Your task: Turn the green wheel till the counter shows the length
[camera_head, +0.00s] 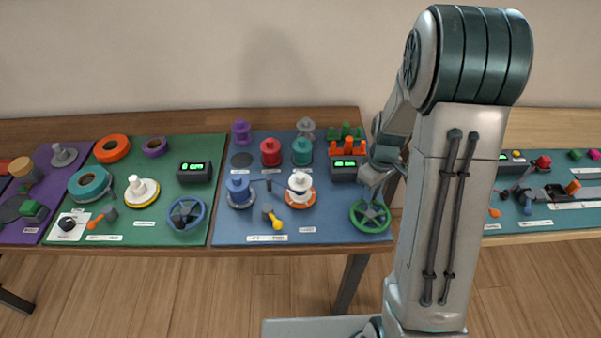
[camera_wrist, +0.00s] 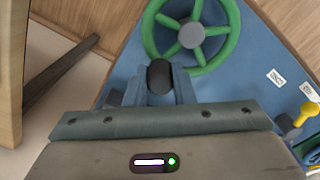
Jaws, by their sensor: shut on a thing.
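The green wheel (camera_head: 370,229) sits at the right front corner of the blue mat (camera_head: 330,222). In the wrist view the green wheel (camera_wrist: 229,38) has spokes around a grey hub. My gripper (camera_wrist: 160,84) is shut on a black knob (camera_wrist: 160,72) at the wheel's rim. In the head view my gripper (camera_head: 373,190) is above the wheel's far side, partly hidden by my arm. The counter (camera_head: 345,172), a dark box with a lit green display, stands just behind and left of the wheel. Its digits are too small to read.
On the blue mat stand a blue spool (camera_head: 239,190), a white spool (camera_head: 300,186), a yellow-handled tool (camera_head: 277,223) and an orange rack (camera_head: 347,149). A green mat (camera_head: 140,226) left of it holds a blue wheel (camera_head: 200,220) and another counter (camera_head: 194,172).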

